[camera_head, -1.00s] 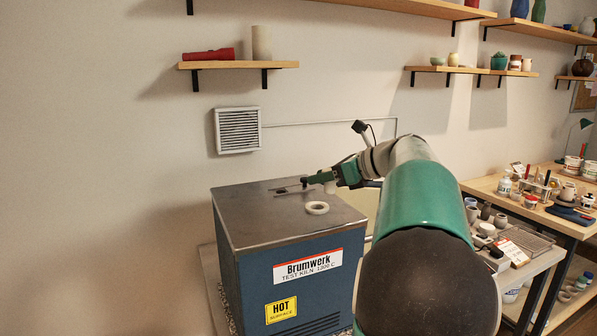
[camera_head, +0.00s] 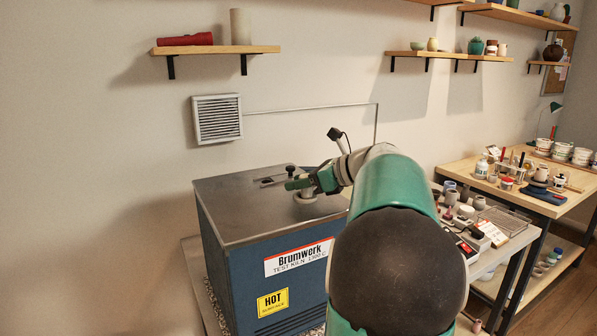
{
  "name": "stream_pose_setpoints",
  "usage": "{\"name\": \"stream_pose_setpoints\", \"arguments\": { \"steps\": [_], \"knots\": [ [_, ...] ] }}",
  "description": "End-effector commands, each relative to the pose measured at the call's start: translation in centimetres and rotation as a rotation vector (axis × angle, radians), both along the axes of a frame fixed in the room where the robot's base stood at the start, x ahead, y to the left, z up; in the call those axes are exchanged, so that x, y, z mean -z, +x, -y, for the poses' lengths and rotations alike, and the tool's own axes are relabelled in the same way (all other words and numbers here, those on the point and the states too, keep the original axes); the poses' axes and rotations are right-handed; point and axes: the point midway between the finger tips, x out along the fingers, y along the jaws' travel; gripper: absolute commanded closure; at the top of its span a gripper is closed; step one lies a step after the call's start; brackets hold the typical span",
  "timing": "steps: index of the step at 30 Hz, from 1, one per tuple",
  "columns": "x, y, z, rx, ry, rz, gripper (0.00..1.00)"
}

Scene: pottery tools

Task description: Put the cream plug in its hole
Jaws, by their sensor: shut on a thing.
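The cream plug (camera_head: 307,190) is under my gripper (camera_head: 300,184), which is shut on it. The plug is at the pale ring (camera_head: 304,200) around the hole on top of the kiln. The plug's lower end looks to be over or inside the ring; I cannot tell how deep it is. The hole itself is hidden by the plug and gripper. The kiln (camera_head: 235,207) is a blue box with a grey metal top, a "Brumwerk" label and a yellow "HOT" sign.
A flat metal piece with a black knob (camera_head: 290,170) lies on the kiln top just behind the gripper. The left and front of the kiln top are clear. A crowded workbench (camera_head: 470,178) stands at the right. A wall shelf (camera_head: 215,49) and a vent (camera_head: 217,119) are behind.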

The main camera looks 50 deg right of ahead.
Motion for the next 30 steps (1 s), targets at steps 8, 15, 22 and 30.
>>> {"name": "stream_pose_setpoints", "arguments": {
  "steps": [8, 15, 22, 30],
  "knots": [
    [0.83, 0.31, -0.19, -0.003, 0.000, 0.000, 0.88],
    [0.79, 0.44, -0.23, -0.003, 0.000, 0.000, 0.88],
    [0.78, 0.42, -0.23, -0.003, 0.000, 0.000, 0.88],
    [0.77, 0.36, -0.22, -0.003, 0.000, 0.000, 0.88]
  ]
}}
